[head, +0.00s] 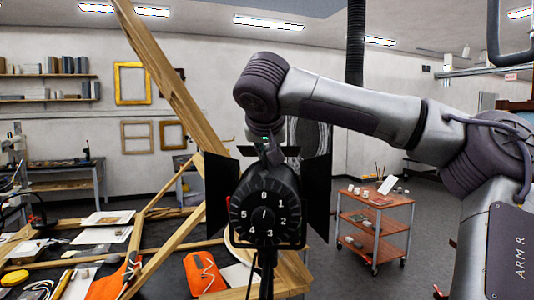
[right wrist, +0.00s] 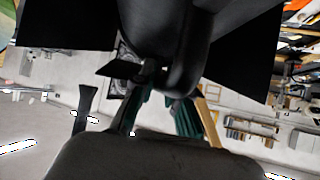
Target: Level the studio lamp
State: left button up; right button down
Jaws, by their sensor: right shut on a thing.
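The studio lamp (head: 264,208) is a black round-backed lamp with a numbered dial and black flaps spread at its sides. It stands on a thin dark stand in the middle of the head view. My right gripper (head: 268,148) reaches down to the lamp's top from behind and is shut on a part of it; the lamp body hides the exact grip. In the right wrist view the lamp (right wrist: 185,55) fills the upper middle, with the teal fingers of my right gripper (right wrist: 160,108) against its dark underpart. My left gripper is not in view.
A leaning wooden easel frame (head: 175,85) stands close to the lamp's left. A worktable at lower left holds orange cloths (head: 203,272) and papers. A red trolley (head: 376,232) stands to the right, with open floor around it.

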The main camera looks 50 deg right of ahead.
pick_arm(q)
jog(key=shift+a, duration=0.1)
pick_arm(e)
jog(key=c, duration=1.2)
grip_release()
jog(key=shift+s+a, duration=0.1)
jog(key=shift+a, duration=0.1)
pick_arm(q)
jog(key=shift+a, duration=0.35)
pick_arm(e)
jog(key=shift+r, duration=0.1)
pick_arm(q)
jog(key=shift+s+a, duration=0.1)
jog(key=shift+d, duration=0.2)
pick_arm(e)
jog(key=v, duration=1.2)
jog(key=shift+a, duration=0.15)
